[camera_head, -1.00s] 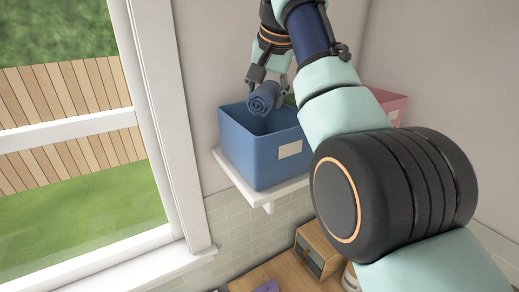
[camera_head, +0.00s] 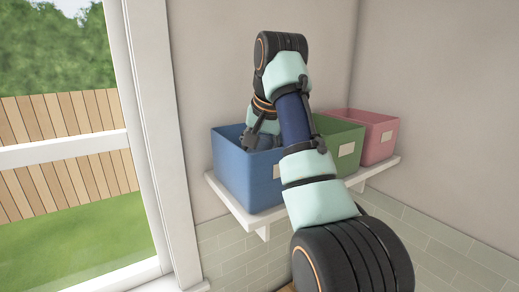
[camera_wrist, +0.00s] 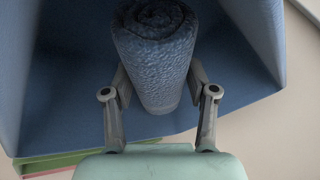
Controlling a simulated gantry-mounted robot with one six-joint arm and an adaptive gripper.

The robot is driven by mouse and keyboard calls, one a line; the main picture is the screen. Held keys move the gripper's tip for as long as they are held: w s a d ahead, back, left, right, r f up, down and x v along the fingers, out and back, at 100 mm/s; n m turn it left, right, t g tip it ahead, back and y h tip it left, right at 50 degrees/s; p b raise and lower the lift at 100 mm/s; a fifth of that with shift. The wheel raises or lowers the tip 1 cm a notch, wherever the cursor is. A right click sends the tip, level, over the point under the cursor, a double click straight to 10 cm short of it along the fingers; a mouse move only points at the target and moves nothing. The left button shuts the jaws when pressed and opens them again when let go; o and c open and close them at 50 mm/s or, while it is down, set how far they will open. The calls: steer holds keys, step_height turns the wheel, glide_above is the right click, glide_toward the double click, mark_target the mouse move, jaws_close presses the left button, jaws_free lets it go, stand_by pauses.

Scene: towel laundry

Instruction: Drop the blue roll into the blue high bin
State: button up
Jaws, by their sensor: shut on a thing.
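The blue high bin (camera_head: 238,170) stands at the left end of a white wall shelf. My gripper (camera_head: 255,139) reaches down into the bin's open top, and its fingertips are hidden below the rim in the head view. In the wrist view my gripper (camera_wrist: 158,90) is shut on the blue roll (camera_wrist: 155,60), a rolled towel with its spiral end facing up in the picture. The bin's blue inner walls (camera_wrist: 65,90) surround the roll there. The roll is hidden in the head view.
A green bin (camera_head: 345,135) and a pink bin (camera_head: 382,140) stand to the right on the same shelf (camera_head: 235,205). My arm covers part of the green bin. A window (camera_head: 160,130) is at the left. Tiled wall lies below the shelf.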

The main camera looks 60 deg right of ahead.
steer(key=shift+f, duration=0.45)
steer(key=o, duration=1.2)
steer(key=shift+o, duration=0.2)
steer(key=shift+r, duration=0.1)
steer(key=v, duration=1.3)
steer(key=shift+w+b, duration=0.2)
steer(key=shift+b, duration=0.1)
steer(key=shift+d+r, duration=0.1)
steer(key=shift+d, duration=0.05)
